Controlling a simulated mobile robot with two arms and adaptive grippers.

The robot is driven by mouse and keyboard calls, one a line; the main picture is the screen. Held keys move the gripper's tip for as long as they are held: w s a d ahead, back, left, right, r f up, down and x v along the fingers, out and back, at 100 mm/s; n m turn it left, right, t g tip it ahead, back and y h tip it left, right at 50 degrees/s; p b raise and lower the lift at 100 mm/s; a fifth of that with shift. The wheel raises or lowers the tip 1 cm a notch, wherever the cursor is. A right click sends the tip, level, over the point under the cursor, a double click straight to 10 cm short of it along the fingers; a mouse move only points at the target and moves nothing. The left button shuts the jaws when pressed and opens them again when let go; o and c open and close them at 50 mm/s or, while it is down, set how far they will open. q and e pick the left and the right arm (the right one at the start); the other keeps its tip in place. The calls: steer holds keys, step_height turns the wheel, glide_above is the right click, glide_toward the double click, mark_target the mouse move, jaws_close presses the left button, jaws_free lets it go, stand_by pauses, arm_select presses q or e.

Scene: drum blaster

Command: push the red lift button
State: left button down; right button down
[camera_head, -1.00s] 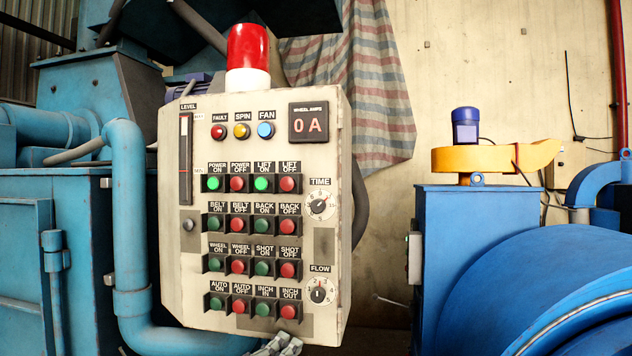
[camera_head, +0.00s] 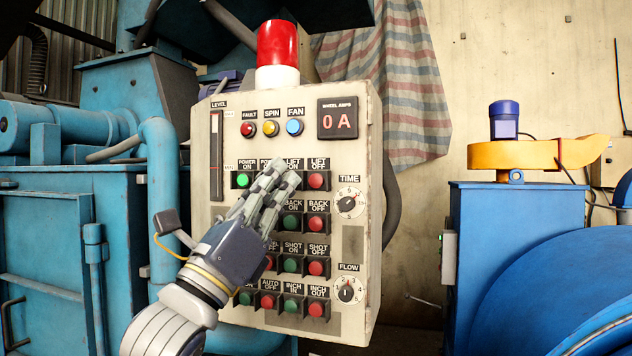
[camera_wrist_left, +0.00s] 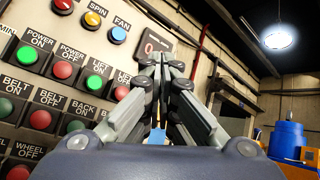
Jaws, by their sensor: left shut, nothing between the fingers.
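The red LIFT OFF button (camera_head: 318,180) is at the right end of the top button row on the beige control panel (camera_head: 232,290). Its edge also shows in the left wrist view (camera_wrist_left: 121,93), partly covered by a finger. My left gripper (camera_head: 287,172) is shut and empty in front of the panel. Its fingertips show just left of the LIFT OFF button in the head view and cover the green LIFT ON button there. That green LIFT ON button (camera_wrist_left: 95,83) shows in the left wrist view. I cannot tell whether the fingertips touch the panel. My right gripper is not in view.
Other buttons crowd close by, such as the green POWER ON button (camera_head: 243,180) and the red SHOT OFF button (camera_head: 316,268). A red beacon (camera_head: 277,45) tops the panel. Blue machinery (camera_head: 110,90) stands at left, and a blue machine (camera_head: 540,270) at right.

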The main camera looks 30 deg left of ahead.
mark_target(304, 180)
arm_select(q)
steer(key=shift+w+h, duration=0.15)
steer(key=shift+h, duration=0.15)
steer(key=w+a, duration=0.2)
steer(key=w, duration=0.6)
steer(key=shift+w+p, duration=0.2)
steer(key=shift+p, duration=0.25)
steer(key=shift+w, duration=0.2)
stand_by(0.9)
steer(key=shift+w+a, duration=0.1)
steer(key=shift+w, duration=0.15)
steer(key=shift+w+a, duration=0.15)
steer(key=shift+w, duration=0.3)
stand_by(0.7)
stand_by(0.4)
steer(key=shift+s+d+f, duration=0.15)
steer(key=shift+s+d, duration=0.05)
steer(key=shift+s, duration=0.65)
